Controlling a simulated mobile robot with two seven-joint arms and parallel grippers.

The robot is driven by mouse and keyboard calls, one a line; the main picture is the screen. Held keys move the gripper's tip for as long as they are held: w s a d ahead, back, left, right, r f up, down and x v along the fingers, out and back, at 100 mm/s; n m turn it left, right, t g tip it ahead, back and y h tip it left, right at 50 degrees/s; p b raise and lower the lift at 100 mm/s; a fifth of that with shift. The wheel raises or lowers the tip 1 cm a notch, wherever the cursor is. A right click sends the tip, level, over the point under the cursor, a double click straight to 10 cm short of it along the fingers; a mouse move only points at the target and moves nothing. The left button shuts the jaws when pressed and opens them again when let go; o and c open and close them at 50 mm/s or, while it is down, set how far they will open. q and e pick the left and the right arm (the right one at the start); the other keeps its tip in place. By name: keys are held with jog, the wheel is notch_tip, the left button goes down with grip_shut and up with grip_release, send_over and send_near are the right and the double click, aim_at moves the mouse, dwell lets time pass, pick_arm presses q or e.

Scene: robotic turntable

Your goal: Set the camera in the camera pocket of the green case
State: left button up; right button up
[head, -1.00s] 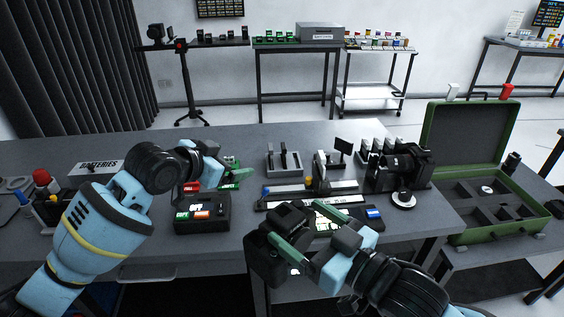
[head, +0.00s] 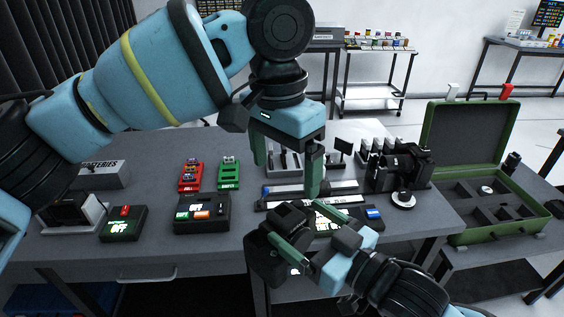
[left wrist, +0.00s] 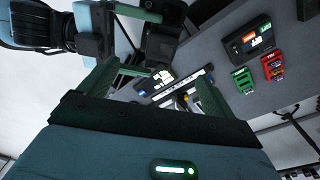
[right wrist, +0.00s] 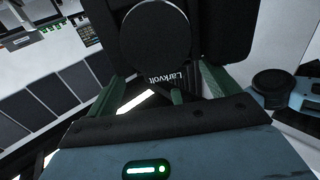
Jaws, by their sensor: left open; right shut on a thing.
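My right gripper (head: 312,234) is shut on a black camera (head: 268,262) and holds it at the table's front edge. In the right wrist view the camera's dark body (right wrist: 180,70) fills the space between the fingers, with upside-down "Larkvolt" lettering. My left gripper (head: 286,168) is open and empty, pointing down over the middle of the table; its spread green fingers show in the left wrist view (left wrist: 152,90). The green case (head: 482,234) stands open at the right, lid up. Its dark inside has several pockets, with a small light round thing in one.
A second black camera (head: 398,165) stands at the table's right end, beside a round white-topped piece (head: 403,200).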

aim_at(282, 220)
jog(key=shift+r, duration=0.15)
pick_arm(q)
jog(key=shift+y, duration=0.3)
jog(key=f, duration=1.1)
jog(key=shift+s+a+f, duration=0.15)
jog(key=shift+s+f, duration=0.1)
jog(key=shift+s, duration=0.15)
jog(key=c, duration=1.6)
jog(key=shift+r, duration=0.1)
pick_arm(e)
jog(key=o, duration=1.3)
notch_tip(282, 220, up, 10)
